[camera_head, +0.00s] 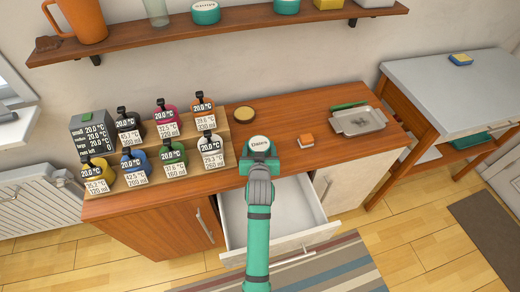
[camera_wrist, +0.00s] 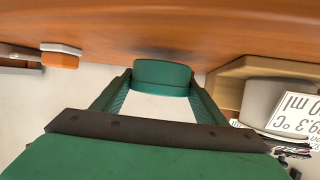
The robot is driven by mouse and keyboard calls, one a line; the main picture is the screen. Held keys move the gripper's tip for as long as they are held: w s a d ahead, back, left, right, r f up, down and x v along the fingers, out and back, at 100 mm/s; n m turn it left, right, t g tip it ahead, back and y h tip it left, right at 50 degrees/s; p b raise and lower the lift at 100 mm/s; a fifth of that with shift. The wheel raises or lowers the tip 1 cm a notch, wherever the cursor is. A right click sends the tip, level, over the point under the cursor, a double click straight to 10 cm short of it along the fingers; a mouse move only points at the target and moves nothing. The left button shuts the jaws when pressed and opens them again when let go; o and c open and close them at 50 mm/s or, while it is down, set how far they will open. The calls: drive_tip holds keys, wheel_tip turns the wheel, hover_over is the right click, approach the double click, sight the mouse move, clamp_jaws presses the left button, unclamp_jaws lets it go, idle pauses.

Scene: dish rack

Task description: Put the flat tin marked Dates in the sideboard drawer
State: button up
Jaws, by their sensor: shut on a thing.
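The tin marked Dates (camera_head: 260,142) has a white lid with dark lettering. In the wrist view its green side (camera_wrist: 163,72) is between my two fingertips. My gripper (camera_head: 260,158) is shut on it, at the front part of the sideboard top (camera_head: 300,110). I cannot tell whether the tin touches the top or is just above it. The sideboard drawer (camera_head: 233,207) is pulled open below, with a pale interior that looks empty where visible. My arm crosses in front of the drawer and hides its middle.
A stepped wooden rack (camera_head: 150,135) with several labelled bottles stands left of my gripper. An orange-and-white block (camera_head: 306,141), a round yellowish-topped tin (camera_head: 244,114) and a metal tray (camera_head: 358,121) are on the sideboard. A shelf (camera_head: 230,27) runs above.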

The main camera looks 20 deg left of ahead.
drive_tip(key=shift+f, duration=0.6)
drive_tip(key=shift+f, duration=0.15)
drive_tip(key=o, duration=1.2)
drive_tip(key=shift+c, duration=0.2)
